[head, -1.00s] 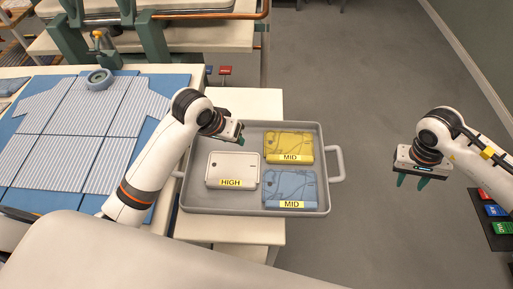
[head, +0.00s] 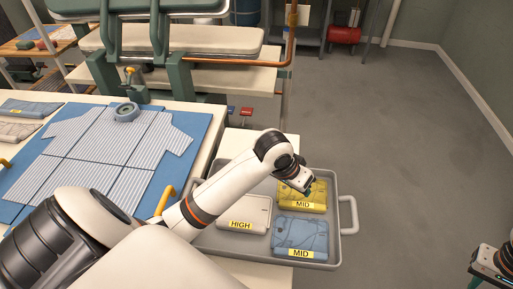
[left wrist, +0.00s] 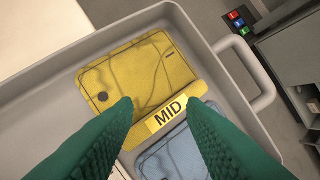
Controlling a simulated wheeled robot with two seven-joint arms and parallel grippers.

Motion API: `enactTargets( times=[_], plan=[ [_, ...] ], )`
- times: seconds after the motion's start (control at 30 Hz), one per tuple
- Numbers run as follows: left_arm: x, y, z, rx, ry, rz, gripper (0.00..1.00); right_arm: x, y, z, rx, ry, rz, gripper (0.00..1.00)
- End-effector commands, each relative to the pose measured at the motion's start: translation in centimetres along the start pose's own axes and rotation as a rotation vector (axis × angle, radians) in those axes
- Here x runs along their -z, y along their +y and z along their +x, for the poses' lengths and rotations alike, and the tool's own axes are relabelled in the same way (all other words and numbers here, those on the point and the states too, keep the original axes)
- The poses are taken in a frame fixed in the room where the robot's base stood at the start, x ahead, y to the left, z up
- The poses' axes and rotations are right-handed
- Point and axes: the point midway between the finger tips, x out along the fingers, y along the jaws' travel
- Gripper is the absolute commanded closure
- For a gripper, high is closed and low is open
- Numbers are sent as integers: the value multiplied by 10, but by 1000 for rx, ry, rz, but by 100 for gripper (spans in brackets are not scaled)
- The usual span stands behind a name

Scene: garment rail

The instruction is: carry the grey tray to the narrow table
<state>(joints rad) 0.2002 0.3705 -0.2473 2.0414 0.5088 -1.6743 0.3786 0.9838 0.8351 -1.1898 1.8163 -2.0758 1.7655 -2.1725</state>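The grey tray (head: 335,243) sits on a pale surface (head: 262,146) beside the blue-topped table. It holds a white pack labelled HIGH (head: 252,206), a yellow pack labelled MID (head: 318,190) and a blue pack labelled MID (head: 300,234). My left gripper (head: 305,190) is over the yellow pack. In the left wrist view its fingers (left wrist: 160,108) are apart with nothing between them. My right gripper (head: 474,281) is cut off at the lower right, away from the tray. I cannot tell which surface is the narrow table.
A striped shirt (head: 112,142) lies on the blue mat (head: 55,186) at left, with a grey round object (head: 126,112) at its collar. A pressing machine (head: 170,50) stands behind. Open grey floor (head: 400,130) lies right of the tray.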

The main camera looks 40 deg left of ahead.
Motion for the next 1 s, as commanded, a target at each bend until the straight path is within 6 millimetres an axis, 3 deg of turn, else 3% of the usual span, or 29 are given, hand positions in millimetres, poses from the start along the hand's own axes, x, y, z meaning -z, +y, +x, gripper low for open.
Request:
enactTargets(
  times=[0.3, 0.5, 1.0],
  plan=[
    [0, 0, 0, 0, 0, 0, 62, -4, 5, -70, -2, -7, -9, 62],
    [0, 0, 0, 0, 0, 0, 62, -4, 6, -96, -1, -6, -13, 62],
    [0, 0, 0, 0, 0, 0, 62, -4, 7, -103, 0, -3, -15, 62]
  ],
)
